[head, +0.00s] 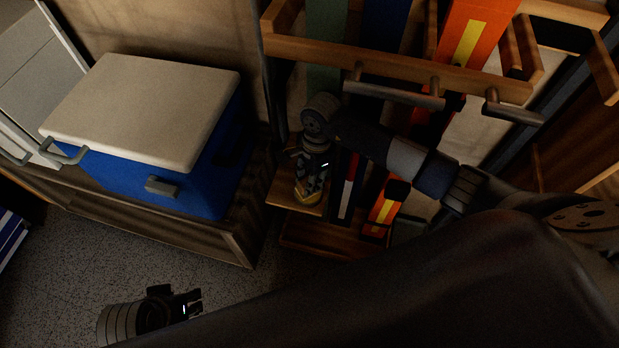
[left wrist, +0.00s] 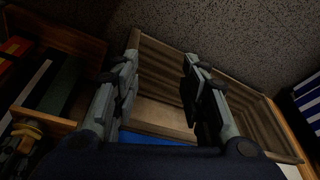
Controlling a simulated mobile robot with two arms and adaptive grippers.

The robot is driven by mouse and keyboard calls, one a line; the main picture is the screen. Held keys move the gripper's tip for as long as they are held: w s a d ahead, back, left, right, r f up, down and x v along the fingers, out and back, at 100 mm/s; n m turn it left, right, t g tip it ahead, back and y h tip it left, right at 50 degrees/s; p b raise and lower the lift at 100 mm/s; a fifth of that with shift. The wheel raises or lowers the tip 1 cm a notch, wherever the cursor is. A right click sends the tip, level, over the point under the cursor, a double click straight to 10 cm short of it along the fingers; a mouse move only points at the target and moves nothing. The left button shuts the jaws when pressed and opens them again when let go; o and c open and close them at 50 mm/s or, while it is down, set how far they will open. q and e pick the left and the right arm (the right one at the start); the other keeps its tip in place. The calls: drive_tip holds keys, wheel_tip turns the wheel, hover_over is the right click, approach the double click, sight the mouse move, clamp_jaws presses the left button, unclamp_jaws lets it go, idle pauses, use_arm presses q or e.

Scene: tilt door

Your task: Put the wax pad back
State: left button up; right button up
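I cannot make out the wax pad for sure. A small yellow, rounded thing (head: 306,196) is at the fingertips of my right gripper (head: 309,184), low over a small wooden shelf (head: 284,190). It also shows in the left wrist view (left wrist: 29,127) at the lower left. The fingers hide most of it, and I cannot tell whether they are shut on it. My left gripper (head: 197,302) is at the lower left of the head view, over the speckled floor. In the left wrist view its fingers (left wrist: 160,75) are apart with nothing between them.
A blue cooler with a cream lid (head: 150,105) stands on a wooden bench (head: 240,245) left of my right gripper. A wooden rack bar (head: 400,66) with dark pegs and tall coloured boards is above and behind my right arm. The floor (head: 60,270) in front is clear.

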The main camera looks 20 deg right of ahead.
use_arm(q)
drive_tip(key=shift+r, duration=0.3)
use_arm(e)
drive_tip(key=shift+f, duration=0.1)
drive_tip(key=shift+f, duration=0.1)
drive_tip(key=shift+f, duration=0.1)
use_arm(q)
drive_tip(key=shift+s+r+b, duration=0.25)
drive_tip(key=shift+r+b, duration=0.05)
drive_tip(key=shift+r, duration=0.25)
use_arm(e)
drive_tip(key=shift+f, duration=0.1)
drive_tip(key=o, duration=1.5)
use_arm(q)
drive_tip(key=shift+s, duration=0.1)
drive_tip(key=shift+w+a, duration=0.1)
drive_tip(key=shift+w, duration=0.1)
